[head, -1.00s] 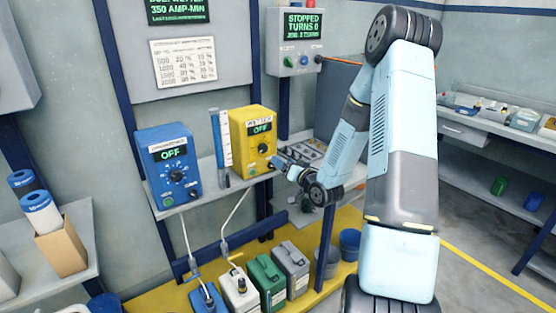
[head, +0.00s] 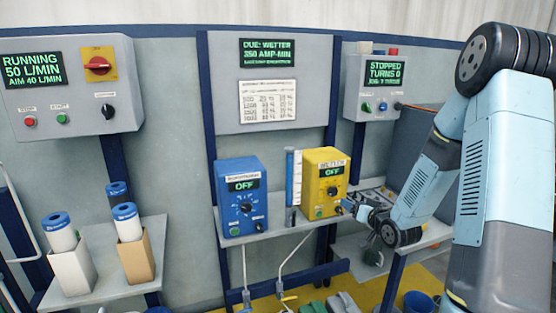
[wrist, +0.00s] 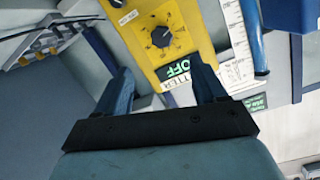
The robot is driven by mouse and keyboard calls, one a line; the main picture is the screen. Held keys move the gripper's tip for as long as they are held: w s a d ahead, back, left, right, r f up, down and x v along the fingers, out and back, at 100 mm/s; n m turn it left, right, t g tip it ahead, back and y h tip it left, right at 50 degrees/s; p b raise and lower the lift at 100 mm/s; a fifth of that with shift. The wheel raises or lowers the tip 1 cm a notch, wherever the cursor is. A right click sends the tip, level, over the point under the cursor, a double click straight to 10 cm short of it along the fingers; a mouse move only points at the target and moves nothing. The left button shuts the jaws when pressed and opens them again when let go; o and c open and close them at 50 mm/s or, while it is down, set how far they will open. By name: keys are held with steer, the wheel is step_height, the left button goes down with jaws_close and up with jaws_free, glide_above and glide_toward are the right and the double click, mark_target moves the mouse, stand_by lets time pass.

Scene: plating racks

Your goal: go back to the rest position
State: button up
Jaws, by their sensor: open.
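My gripper (head: 359,208) is at the right side of the yellow WETTER box in the head view, close to its lower front. In the wrist view my gripper (wrist: 160,85) has its two blue fingers apart with nothing between them. The yellow WETTER box (head: 310,191) has a dark dial and a display reading OFF; it also fills the upper middle of the wrist view (wrist: 136,12). I cannot tell from the frames whether a finger touches it. My arm reaches in from the right of the head view.
A grey panel (head: 80,95) reads RUNNING at left. A grey controller (head: 372,88) reads STOPPED. Filter cartridges (head: 126,222) stand on the left shelf.

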steer(key=s+r+g+h, duration=0.55)
steer(key=s+r, duration=0.65)
steer(key=r, duration=0.3)
steer(key=s+a+r+g, duration=0.2)
steer(key=s+r, duration=0.1)
steer(key=s, duration=0.9)
steer(key=s+a+r+g, duration=0.2)
steer(key=s+r, duration=0.1)
steer(key=s, duration=0.9)
steer(key=shift+s+a+r+y, duration=0.2)
steer(key=shift+r+y, duration=0.1)
steer(key=shift+y, duration=0.15)
